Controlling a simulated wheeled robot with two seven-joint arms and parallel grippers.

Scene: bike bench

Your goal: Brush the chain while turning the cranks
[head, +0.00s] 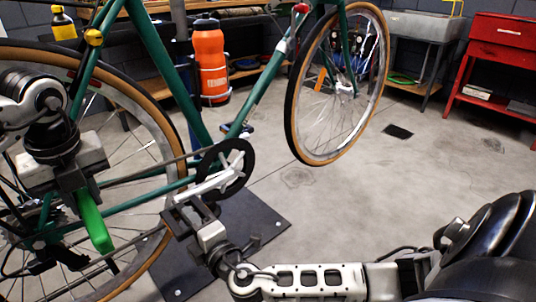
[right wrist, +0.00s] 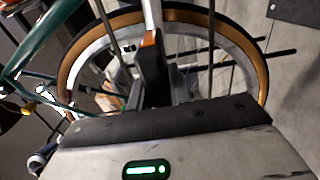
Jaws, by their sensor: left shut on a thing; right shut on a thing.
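The green bike stands with its black chainring (head: 236,169) and pale crank arm (head: 215,184) facing me. The chain (head: 150,171) runs left from the chainring toward the rear wheel (head: 140,120). My left gripper (head: 80,186) is shut on a green-handled brush (head: 93,222), beside the rear wheel. The bristles cannot be made out, nor whether they touch the chain. My right gripper (head: 192,214) is at the crank's lower left end, shut on the pedal. In the right wrist view the dark pedal (right wrist: 151,62) with an orange reflector shows between the fingers.
A dark stand base plate (head: 245,235) lies under the bike. An orange bottle (head: 209,62) sits in a holder on the frame. The front wheel (head: 330,110) is behind to the right. A red cart (head: 497,50) stands far right. The floor at right is mostly clear.

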